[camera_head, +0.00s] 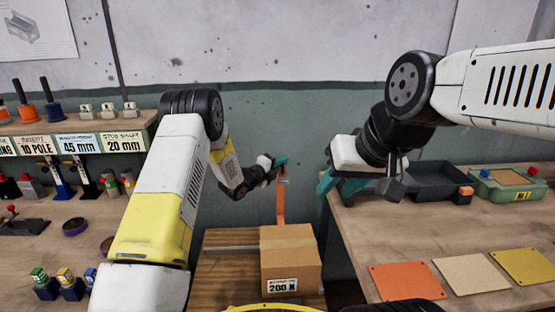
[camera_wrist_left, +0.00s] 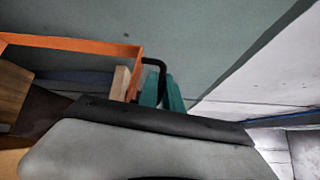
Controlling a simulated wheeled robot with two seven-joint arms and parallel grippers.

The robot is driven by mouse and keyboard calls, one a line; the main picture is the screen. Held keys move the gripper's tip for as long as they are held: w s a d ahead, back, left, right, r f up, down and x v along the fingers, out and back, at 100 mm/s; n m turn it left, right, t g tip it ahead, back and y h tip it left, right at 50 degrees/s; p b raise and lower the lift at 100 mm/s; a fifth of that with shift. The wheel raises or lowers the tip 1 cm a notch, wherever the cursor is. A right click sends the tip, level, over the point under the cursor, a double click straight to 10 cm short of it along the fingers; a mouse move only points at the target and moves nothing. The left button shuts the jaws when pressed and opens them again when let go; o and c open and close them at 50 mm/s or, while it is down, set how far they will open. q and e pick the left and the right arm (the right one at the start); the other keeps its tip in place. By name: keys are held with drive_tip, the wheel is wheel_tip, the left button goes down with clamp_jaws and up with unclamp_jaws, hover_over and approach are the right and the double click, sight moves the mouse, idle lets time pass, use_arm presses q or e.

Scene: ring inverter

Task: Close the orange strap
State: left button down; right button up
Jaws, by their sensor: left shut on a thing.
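The orange strap (camera_head: 280,205) rises from behind the cardboard box to my left gripper (camera_head: 281,163), which is shut on it and holds it above the box. In the left wrist view the strap (camera_wrist_left: 75,45) runs across the upper left and bends down near the teal fingers of my left gripper (camera_wrist_left: 163,92). A black bent rod (camera_wrist_left: 153,63) shows beside these fingers. The exact grip point is hidden behind the gripper body. My right gripper (camera_head: 338,186) hangs near the left edge of the right table, with its teal fingers apart and seemingly nothing between them.
The cardboard box (camera_head: 290,260) stands on a low wooden surface (camera_head: 226,270) between two tables. The left table (camera_head: 45,245) holds tools, coloured parts and shelves. The right table (camera_head: 390,240) holds a dark tray (camera_head: 440,182), a green tray (camera_head: 508,187) and coloured plates.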

use_arm(q)
drive_tip(key=s+m+t+h, duration=0.2)
drive_tip(key=s+m, duration=0.1)
drive_tip(key=s, duration=1.1)
drive_tip(key=shift+f+h, duration=0.3)
drive_tip(key=shift+s, duration=0.1)
